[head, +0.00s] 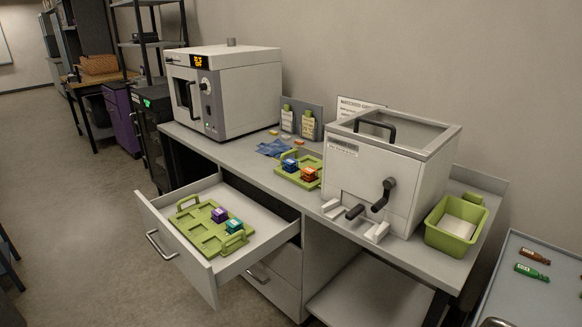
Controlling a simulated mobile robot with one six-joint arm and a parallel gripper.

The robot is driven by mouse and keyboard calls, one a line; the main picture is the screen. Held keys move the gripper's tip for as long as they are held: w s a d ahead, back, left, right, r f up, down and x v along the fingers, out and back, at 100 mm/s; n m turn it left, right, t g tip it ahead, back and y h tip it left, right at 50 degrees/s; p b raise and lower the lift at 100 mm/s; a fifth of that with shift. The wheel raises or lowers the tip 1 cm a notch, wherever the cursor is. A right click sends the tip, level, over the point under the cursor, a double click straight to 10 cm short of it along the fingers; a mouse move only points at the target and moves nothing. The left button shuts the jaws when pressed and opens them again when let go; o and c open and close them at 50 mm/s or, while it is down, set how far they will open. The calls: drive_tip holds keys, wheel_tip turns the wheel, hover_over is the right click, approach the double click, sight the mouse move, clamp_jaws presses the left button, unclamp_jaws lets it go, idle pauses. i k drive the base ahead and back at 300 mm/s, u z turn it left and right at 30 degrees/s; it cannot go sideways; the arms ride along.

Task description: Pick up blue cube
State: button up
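The blue cube (289,164) sits in a green tray (283,174) on the counter, at the tray's left. A red-orange cube (309,174) sits close beside it on the right in the same tray. My gripper does not show in the head view, so nothing of its hold or its place relative to the blue cube can be seen.
A white box with a crank (370,175) stands right of the tray, an oven (225,90) left behind it. An open drawer (180,262) juts out below, holding a green tray (190,233) with purple (219,215) and teal (234,227) cubes. A green bin (451,243) stands right.

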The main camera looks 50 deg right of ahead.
sight(290, 169)
drive_tip(key=u, duration=0.05)
drive_tip(key=i, duration=0.9)
